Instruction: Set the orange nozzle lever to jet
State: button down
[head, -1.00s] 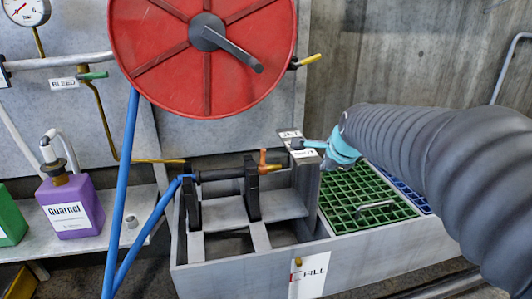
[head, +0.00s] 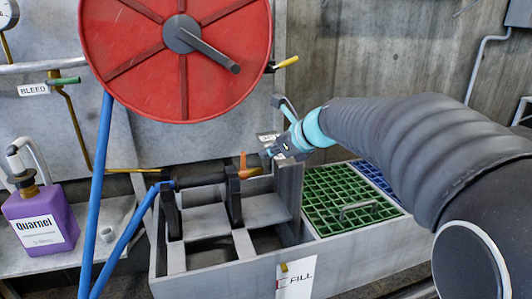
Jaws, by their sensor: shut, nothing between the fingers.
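The black nozzle (head: 205,179) lies level in dark cradle posts over the grey trough, with a blue hose joined at its left end. Its orange lever (head: 243,161) stands about upright near the orange tip (head: 255,171) at the right end. My gripper (head: 267,153) comes in from the right, shut and empty, with its tip just right of the lever. I cannot tell whether it touches the lever. The label plate (head: 268,138) behind the nozzle tip is partly hidden by my gripper, and its words are not readable now.
A red hose reel (head: 182,60) hangs above the nozzle. Green grating (head: 345,200) lies at the right under my arm. A purple Quarnel jug (head: 40,220) stands on the left shelf. A FILL sign (head: 296,278) is on the trough front. A blue hose (head: 97,190) runs down at left.

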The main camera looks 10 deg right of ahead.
aim_at(243, 165)
jog(key=x, duration=0.7)
jog(key=shift+b, duration=0.4)
jog(key=shift+a+r, duration=0.1)
jog(key=shift+a, duration=0.05)
